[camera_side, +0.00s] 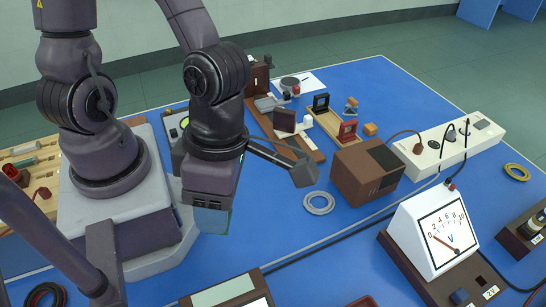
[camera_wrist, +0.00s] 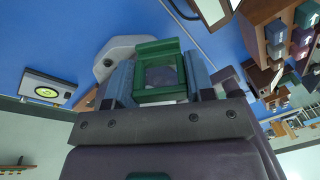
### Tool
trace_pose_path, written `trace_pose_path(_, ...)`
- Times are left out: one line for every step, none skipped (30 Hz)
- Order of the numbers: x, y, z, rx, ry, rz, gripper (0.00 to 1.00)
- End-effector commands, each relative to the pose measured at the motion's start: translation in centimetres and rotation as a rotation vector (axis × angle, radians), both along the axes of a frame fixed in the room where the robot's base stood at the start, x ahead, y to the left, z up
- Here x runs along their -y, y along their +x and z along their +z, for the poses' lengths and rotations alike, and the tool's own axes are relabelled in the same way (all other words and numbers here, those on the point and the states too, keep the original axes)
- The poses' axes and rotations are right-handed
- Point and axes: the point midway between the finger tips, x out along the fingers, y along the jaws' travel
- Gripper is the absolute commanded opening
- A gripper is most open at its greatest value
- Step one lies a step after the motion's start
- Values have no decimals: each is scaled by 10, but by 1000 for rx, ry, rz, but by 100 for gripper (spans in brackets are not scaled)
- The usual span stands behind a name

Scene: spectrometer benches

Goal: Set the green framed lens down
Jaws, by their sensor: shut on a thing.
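The green framed lens (camera_wrist: 160,72) shows in the wrist view, a square green frame around a dark pane. My gripper (camera_wrist: 160,80) is shut on it, with one blue-grey finger against each side of the frame. In the side view my gripper (camera_side: 210,218) points down over the blue bench in front of my base. There the lens is mostly hidden by the fingers, with only a thin greenish edge showing. I cannot tell exactly how far it is above the bench.
A metal ring (camera_side: 319,203) lies on the blue bench (camera_side: 265,225) right of my gripper. A brown box (camera_side: 367,173), a voltmeter (camera_side: 437,235) and a white power strip (camera_side: 450,150) stand further right. Small framed parts on a wooden rail (camera_side: 300,140) stand behind. Black cables cross the bench.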

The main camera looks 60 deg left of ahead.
Motion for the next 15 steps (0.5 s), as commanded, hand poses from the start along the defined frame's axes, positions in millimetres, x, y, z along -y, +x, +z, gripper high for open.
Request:
trace_pose_path(1, 0, 0, 3, 5, -3, 21)
trace_pose_path(1, -1, 0, 6, 9, -7, 21)
trace_pose_path(1, -2, -1, 11, 19, -4, 21)
trace_pose_path(0, 2, -1, 12, 21, 13, 21)
trace_pose_path(0, 5, -1, 13, 23, 30, 21)
trace_pose_path(0, 11, -1, 14, 25, 53, 21)
trace_pose_path(0, 16, 0, 14, 26, 74, 21)
trace_pose_path(0, 22, 0, 15, 28, 97, 21)
trace_pose_path(-1, 31, 0, 16, 31, 137, 21)
trace_pose_path(-3, 39, -1, 16, 34, 172, 21)
trace_pose_path(-5, 48, -1, 16, 36, 217, 21)
trace_pose_path(-8, 61, -2, 15, 41, 282, 21)
trace_pose_path(-12, 71, -3, 14, 45, 335, 21)
trace_pose_path(-16, 82, -4, 13, 47, 392, 21)
trace_pose_path(-23, 96, -6, 12, 51, 473, 21)
